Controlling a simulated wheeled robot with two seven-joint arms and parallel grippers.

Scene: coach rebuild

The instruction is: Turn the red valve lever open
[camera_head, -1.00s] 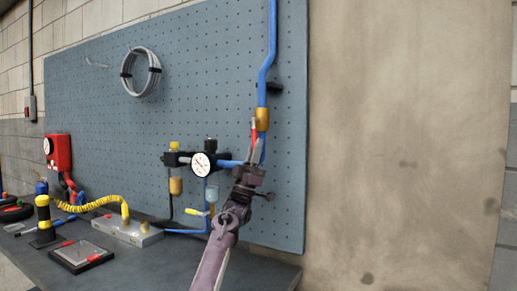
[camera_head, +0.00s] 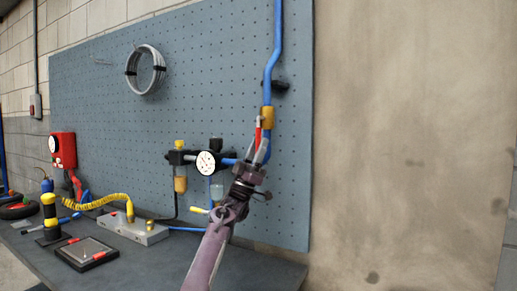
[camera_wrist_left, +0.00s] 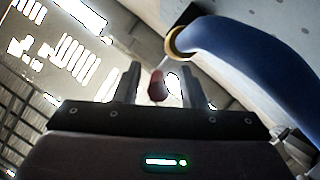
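The red valve lever (camera_head: 258,134) hangs down beside the brass valve (camera_head: 267,117) on the blue pipe (camera_head: 272,70), at the right part of the pegboard. My left gripper (camera_head: 260,151) is just below the valve, at the lever's lower end. In the left wrist view, the red lever end (camera_wrist_left: 156,86) shows between the two fingers of my left gripper (camera_wrist_left: 160,84). A gap shows on each side of it, so the gripper is open and not clamped on it. The blue pipe (camera_wrist_left: 235,60) passes close on the right there. My right gripper is not in view.
A pressure gauge (camera_head: 205,163) with filter bowls is mounted left of my left gripper. The bench (camera_head: 150,262) below holds a grey block (camera_head: 140,233) with a yellow coiled hose (camera_head: 95,200). Bare wall (camera_head: 410,150) lies to the right.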

